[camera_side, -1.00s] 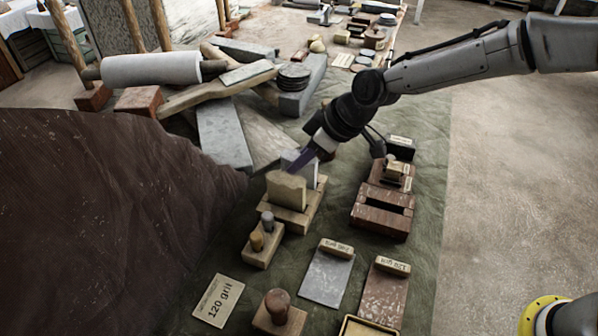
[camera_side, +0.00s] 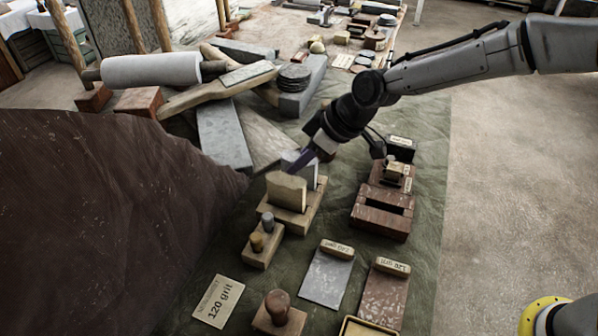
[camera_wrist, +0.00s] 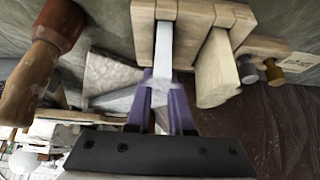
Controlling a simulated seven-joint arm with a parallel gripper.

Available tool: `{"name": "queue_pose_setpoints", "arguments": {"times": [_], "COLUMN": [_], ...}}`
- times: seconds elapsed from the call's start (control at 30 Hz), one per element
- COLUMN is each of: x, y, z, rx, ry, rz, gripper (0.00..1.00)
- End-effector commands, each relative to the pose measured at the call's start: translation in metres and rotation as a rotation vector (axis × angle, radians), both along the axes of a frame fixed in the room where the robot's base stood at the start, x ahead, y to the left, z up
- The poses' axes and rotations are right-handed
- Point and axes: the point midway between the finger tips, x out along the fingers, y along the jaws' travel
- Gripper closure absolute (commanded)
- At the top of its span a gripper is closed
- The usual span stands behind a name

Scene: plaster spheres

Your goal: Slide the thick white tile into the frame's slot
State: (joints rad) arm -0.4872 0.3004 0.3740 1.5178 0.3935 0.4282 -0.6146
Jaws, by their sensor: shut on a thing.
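A pale white tile (camera_side: 308,172) stands upright at the back of a light wooden holder (camera_side: 290,222), behind a thicker cream tile (camera_side: 286,190). My gripper (camera_side: 297,163) comes in from the upper right with purple fingers. In the wrist view, my gripper (camera_wrist: 162,84) is shut on the near end of the white tile (camera_wrist: 164,42). The tile's far part lies at the gap in the wooden holder (camera_wrist: 144,28), beside the cream tile (camera_wrist: 216,70). How deep it sits in the slot is hard to tell.
A red-brown frame (camera_side: 380,222) with a rectangular opening stands to the right. A small block with two pegs (camera_side: 262,244) is in front of the holder. Stone slabs (camera_side: 222,135) lie behind left, and a large dark brown mass (camera_side: 110,220) fills the left.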

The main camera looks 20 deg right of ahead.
Motion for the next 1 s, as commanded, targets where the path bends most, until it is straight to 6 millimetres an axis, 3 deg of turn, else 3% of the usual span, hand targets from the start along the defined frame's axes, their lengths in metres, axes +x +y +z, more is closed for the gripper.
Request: {"name": "queue_pose_setpoints", "arguments": {"times": [0.27, 0.5, 0.8, 1.0], "x": [0.001, 0.001, -0.045, -0.083], "y": [0.001, 0.001, -0.028, -0.052], "z": [0.006, 0.034, 0.098, 0.114], "rx": [0.002, 0.003, 0.004, 0.002], "ry": [-0.005, -0.008, -0.010, -0.005], "rz": [0.000, 0.000, -0.001, -0.002], "gripper": [1.00, 1.00, 1.00, 1.00]}}
